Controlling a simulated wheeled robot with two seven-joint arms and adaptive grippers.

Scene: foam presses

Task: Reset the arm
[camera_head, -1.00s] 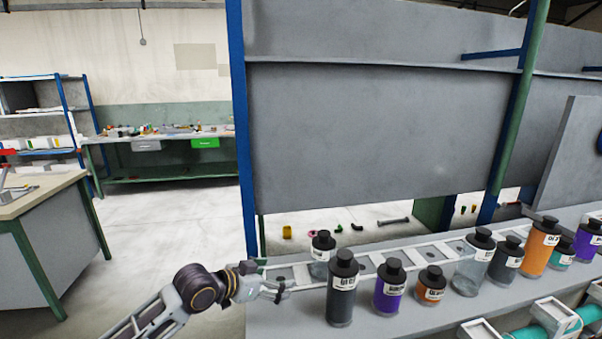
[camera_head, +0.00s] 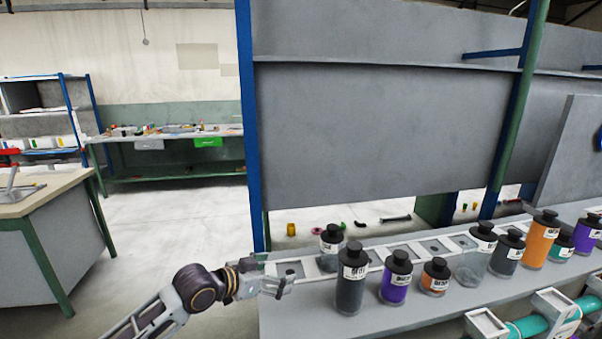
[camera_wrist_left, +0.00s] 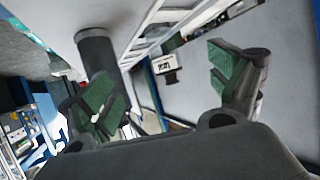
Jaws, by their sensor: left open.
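My left gripper (camera_head: 281,284) is at the left end of the grey shelf, beside the row of bottles. In the left wrist view my left gripper (camera_wrist_left: 165,92) has its two green-padded fingers spread wide, with nothing between them. A dark grey bottle (camera_head: 350,285) stands just right of the gripper in the head view, apart from it. A clear bottle with a black cap (camera_head: 330,256) stands behind, close to the fingers. A dark bottle (camera_wrist_left: 98,50) shows behind the left finger in the wrist view. My right gripper is not in view.
A purple bottle (camera_head: 396,280), a small orange bottle (camera_head: 434,279) and several others line the grey shelf (camera_head: 400,325) to the right. A blue post (camera_head: 251,150) and a large grey panel (camera_head: 370,130) rise behind. Open floor (camera_head: 175,225) lies to the left.

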